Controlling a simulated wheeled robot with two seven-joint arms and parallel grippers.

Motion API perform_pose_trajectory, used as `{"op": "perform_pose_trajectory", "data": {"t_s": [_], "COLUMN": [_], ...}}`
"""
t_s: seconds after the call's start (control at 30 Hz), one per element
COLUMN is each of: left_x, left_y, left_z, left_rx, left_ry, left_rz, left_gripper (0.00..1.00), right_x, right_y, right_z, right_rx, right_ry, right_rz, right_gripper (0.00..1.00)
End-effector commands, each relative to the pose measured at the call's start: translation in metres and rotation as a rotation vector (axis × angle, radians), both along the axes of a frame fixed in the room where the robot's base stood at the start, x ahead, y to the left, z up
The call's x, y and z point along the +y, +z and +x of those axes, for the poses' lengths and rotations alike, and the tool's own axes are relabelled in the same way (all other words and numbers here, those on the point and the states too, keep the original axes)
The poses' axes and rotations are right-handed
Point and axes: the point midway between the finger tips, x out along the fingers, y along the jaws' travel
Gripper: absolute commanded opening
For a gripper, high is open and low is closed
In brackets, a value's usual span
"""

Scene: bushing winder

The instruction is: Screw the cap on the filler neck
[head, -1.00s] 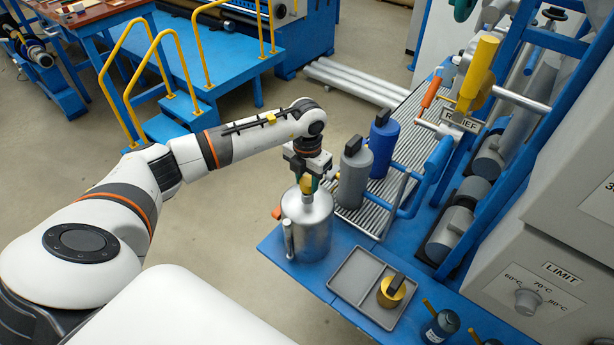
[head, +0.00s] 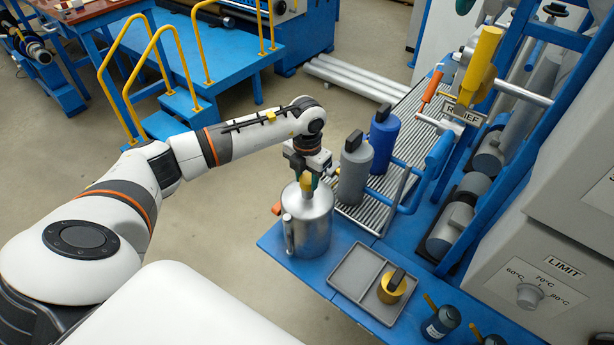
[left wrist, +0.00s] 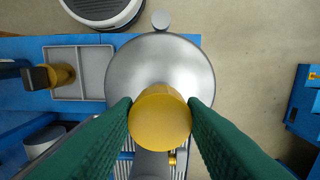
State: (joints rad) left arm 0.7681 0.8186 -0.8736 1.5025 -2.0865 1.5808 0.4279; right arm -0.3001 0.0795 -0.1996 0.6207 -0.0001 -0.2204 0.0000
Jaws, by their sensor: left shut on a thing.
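The yellow cap (head: 306,183) is at the top of the silver can (head: 309,222), where the filler neck would be. My left gripper (head: 307,174) is shut on the cap from above. In the left wrist view, the round cap (left wrist: 160,118) sits between the two green fingers, with the silver can (left wrist: 160,65) below it. The cap hides the neck, so I cannot tell how they meet. The can stands upright on the blue bench (head: 283,247). My right gripper is not in view.
A grey bottle (head: 354,172) and a blue bottle (head: 383,140) stand close behind the can. A grey tray (head: 352,272) in front holds a yellow piece with a black handle (head: 391,288). Dark bottles (head: 440,323) stand at the front right. The floor left of the bench is clear.

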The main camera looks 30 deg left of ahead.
Motion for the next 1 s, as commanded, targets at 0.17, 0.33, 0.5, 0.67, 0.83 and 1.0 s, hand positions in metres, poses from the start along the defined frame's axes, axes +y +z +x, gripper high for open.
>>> {"op": "perform_pose_trajectory", "data": {"t_s": [0.17, 0.33, 0.5, 0.67, 0.83, 1.0], "left_x": [-0.0001, -0.0001, 0.0, 0.0, 0.0, 0.0], "left_y": [-0.0002, -0.0022, -0.0046, -0.0043, -0.0042, -0.0044], "left_z": [0.0, 0.0002, 0.0003, 0.0004, 0.0004, 0.0003], "left_rx": [0.0, 0.0, 0.0, 0.0, 0.0, 0.0], "left_ry": [0.0, 0.0, 0.0, 0.0, 0.0, 0.0], "left_rz": [0.0, 0.0, 0.0, 0.0, 0.0, 0.0], "left_gripper": [0.13, 0.13, 0.13, 0.13, 0.13, 0.13], "right_x": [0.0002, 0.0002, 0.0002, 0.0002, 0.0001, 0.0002], "right_y": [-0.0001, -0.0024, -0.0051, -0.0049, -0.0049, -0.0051], "right_z": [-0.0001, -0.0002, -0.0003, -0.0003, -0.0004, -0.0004], "right_rx": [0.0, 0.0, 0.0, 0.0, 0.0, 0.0], "right_ry": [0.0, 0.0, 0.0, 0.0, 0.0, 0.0], "right_rz": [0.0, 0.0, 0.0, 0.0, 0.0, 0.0], "right_gripper": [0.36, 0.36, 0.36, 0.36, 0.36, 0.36]}}
